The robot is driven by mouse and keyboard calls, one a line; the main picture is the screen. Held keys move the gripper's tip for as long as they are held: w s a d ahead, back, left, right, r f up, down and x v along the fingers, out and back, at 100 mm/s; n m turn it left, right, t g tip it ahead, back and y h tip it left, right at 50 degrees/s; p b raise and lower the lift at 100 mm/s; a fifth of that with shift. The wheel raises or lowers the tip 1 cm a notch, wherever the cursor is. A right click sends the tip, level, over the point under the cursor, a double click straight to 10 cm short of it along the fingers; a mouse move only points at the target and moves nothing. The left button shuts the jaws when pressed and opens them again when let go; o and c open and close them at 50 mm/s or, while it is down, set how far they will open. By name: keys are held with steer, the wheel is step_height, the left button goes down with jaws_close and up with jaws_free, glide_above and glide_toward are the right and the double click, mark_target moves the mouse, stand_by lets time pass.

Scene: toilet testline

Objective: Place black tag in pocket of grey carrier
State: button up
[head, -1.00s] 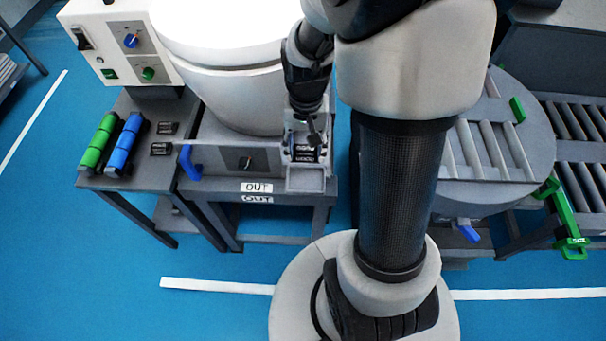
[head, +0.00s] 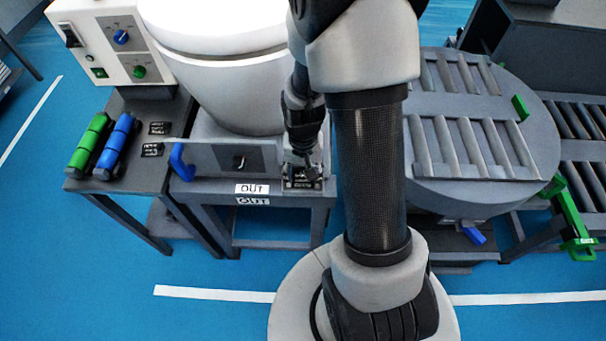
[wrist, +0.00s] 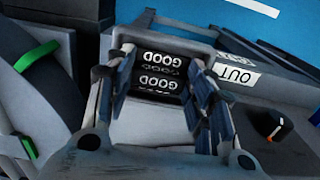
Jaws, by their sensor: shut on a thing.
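The grey carrier (head: 215,160) holds the white toilet bowl and has a blue handle at its left. Its pocket (head: 288,186) is at the front right corner, and its rim shows in the wrist view (wrist: 205,52). My gripper (head: 304,168) is over the pocket, pointing down. In the wrist view my gripper (wrist: 160,72) is shut on a black tag (wrist: 158,82) with white GOOD lettering. The tag is at the pocket, between the fingers. More GOOD lettering shows just beyond it; I cannot tell whether the tag touches the pocket floor.
Two other black tags (head: 158,128) lie on the dark side table (head: 130,178), beside green (head: 90,143) and blue (head: 117,145) cylinders. A control box (head: 110,45) stands behind. A round roller table (head: 480,185) is to the right. An OUT label (head: 252,189) marks the front edge.

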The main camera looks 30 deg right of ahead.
steer(key=shift+f, duration=0.1)
steer(key=o, duration=0.9)
steer(key=shift+c, duration=0.2)
step_height(320, 180, up, 13)
steer(key=p, duration=0.5)
step_height(320, 180, up, 10)
steer(key=n+t, duration=0.2)
steer(key=n, duration=0.1)
glide_above(303, 178)
steer(key=s+a, duration=0.3)
steer(key=a, duration=0.2)
steer(key=s+a+r+n+t, duration=0.2)
steer(key=s+a+r, duration=0.3)
steer(key=s+r, duration=0.3)
steer(key=shift+s+r+n+t, duration=0.3)
steer(key=shift+s+r+n, duration=0.05)
steer(key=shift+s+n, duration=0.6)
steer(key=shift+a, duration=0.1)
